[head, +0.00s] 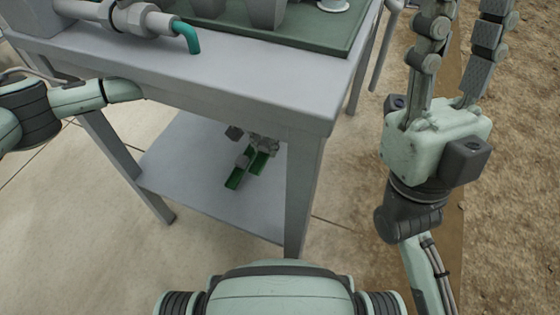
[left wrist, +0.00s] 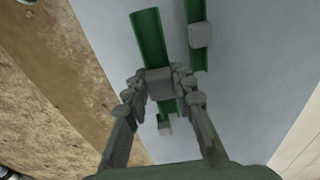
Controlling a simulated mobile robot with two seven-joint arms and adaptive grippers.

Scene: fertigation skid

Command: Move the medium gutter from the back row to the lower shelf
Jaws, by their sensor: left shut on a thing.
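The medium gutter, a green channel with a grey block (left wrist: 160,83) on it, shows in the left wrist view (left wrist: 147,38) and under the table in the head view (head: 258,164). My left gripper (left wrist: 161,80) is shut on that grey block, low over the lower shelf (head: 190,165). I cannot tell whether the gutter touches the shelf. A second green gutter (left wrist: 196,60) with its own grey block lies beside it, also in the head view (head: 234,179). My right gripper (head: 468,20) is open and empty, pointing up beside the table; its fingertips reach the picture's top edge.
The tabletop (head: 290,85) and its legs stand over the shelf and hide much of my left arm. A green tray (head: 325,47) with grey containers and a teal bent pipe (head: 188,38) are on top. Bare shelf shows to the left of the gutters.

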